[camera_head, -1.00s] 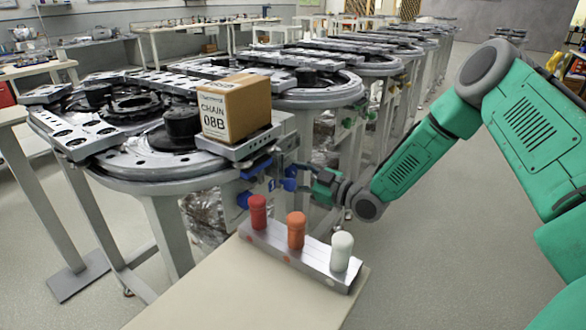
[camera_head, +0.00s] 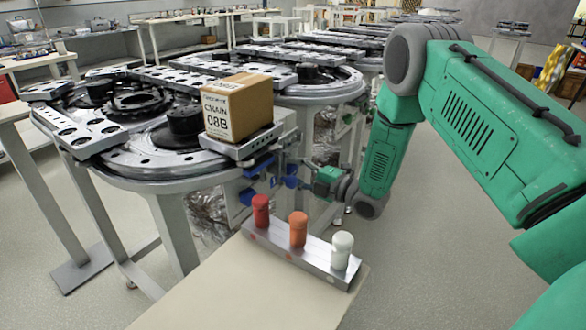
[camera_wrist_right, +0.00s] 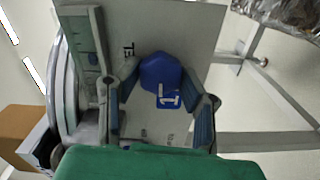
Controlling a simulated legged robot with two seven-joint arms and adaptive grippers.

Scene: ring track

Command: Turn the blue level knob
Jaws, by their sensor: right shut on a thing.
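The blue level knob (camera_wrist_right: 160,72) sits on a pale panel (camera_wrist_right: 205,25) in the right wrist view, with part of a printed label beside it. The blue-padded fingers of my right gripper (camera_head: 298,178) stand on either side of the knob and are shut on it. In the head view the gripper is at the side of the nearest ring table, and its fingers and the knob are too small to tell apart clearly. My left gripper is not in view.
A cardboard box (camera_head: 238,106) marked CHAIN 08B sits on the ring table (camera_head: 150,168) above the panel. A bar with red (camera_head: 261,210), orange (camera_head: 298,229) and white (camera_head: 342,250) pegs stands on a beige surface (camera_head: 240,290) in front. Open floor lies to the right.

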